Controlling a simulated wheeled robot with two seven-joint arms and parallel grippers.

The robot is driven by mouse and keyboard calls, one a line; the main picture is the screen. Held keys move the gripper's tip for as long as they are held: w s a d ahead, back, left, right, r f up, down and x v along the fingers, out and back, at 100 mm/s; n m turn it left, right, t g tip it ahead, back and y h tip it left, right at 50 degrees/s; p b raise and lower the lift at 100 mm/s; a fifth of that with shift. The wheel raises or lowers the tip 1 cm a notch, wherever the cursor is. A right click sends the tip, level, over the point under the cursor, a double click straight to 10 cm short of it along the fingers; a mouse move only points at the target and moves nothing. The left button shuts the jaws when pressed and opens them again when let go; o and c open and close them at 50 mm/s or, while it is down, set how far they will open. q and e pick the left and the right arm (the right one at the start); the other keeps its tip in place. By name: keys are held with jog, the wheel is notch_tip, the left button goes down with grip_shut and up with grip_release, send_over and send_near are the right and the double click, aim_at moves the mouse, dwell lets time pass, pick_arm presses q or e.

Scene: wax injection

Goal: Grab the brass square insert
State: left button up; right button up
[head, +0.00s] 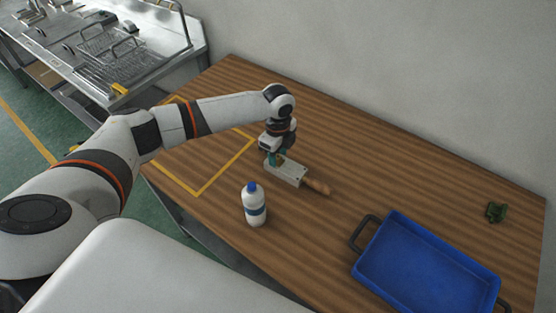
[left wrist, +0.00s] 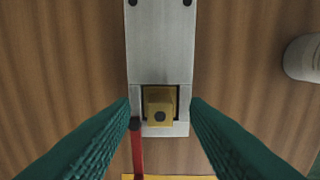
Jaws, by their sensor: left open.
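The brass square insert (left wrist: 158,100) sits in a square opening near the end of a grey metal mould (left wrist: 160,50) in the left wrist view. It has a dark round hole on its face. My left gripper (head: 272,161) is over the mould's left end, pointing down. In the left wrist view its green fingers (left wrist: 160,108) are open, one on each side of the insert, with nothing between them gripped. My right gripper is not in view.
A white bottle with a blue cap (head: 254,205) stands in front of the mould. A red strip (left wrist: 137,150) lies beside the insert. A blue tray (head: 358,264) and a small green object (head: 496,212) are at right. Yellow tape (head: 222,172) marks the table's left part.

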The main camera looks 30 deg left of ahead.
pick_arm(q)
grip_shut()
